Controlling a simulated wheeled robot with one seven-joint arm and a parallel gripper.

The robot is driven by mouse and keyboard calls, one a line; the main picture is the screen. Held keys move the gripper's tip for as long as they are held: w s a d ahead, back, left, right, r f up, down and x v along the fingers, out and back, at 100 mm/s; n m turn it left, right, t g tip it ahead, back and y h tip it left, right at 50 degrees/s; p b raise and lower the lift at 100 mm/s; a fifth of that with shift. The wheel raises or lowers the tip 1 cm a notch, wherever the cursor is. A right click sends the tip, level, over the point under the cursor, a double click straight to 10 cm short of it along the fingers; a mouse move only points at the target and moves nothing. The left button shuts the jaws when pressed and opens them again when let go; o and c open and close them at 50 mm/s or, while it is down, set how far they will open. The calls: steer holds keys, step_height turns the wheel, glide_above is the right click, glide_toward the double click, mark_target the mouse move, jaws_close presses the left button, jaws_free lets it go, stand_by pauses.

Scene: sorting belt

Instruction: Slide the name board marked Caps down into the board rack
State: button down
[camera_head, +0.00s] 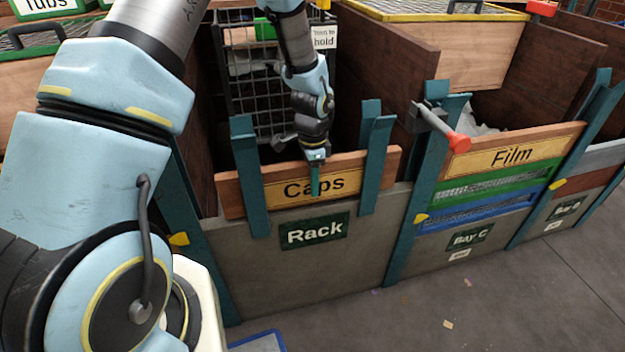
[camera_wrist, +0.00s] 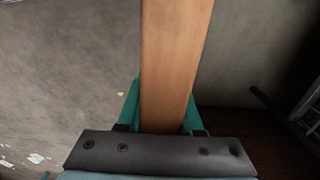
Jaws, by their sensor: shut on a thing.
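The Caps board (camera_head: 287,190) is a long wooden board with a yellow name plate. In the wrist view the board (camera_wrist: 176,60) runs up from between my fingers. My gripper (camera_head: 316,178) is shut on its middle from above, one teal finger in front of the plate; both fingers show beside the board in the wrist view (camera_wrist: 163,115). The board rack (camera_head: 300,265) is a grey panel labelled Rack with teal uprights. The board stands between the uprights, its ends past them. Its lower edge is at the panel's top; I cannot tell whether it touches.
To the right, Bay C holds a Film board (camera_head: 510,157) above green and blue boards. A red-tipped grey fitting (camera_head: 440,125) sits on the upright between the bays. A wire cage (camera_head: 255,90) stands behind the rack. The floor in front (camera_head: 480,290) is mostly clear.

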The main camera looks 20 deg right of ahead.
stand_by(0.4)
steer(key=shift+f+b, duration=0.4)
steer(key=shift+f, duration=0.25)
steer(key=shift+c, duration=2.4)
jaws_free()
step_height(320, 180, up, 11)
steer(key=shift+f, duration=0.1)
steer(key=shift+s, duration=0.15)
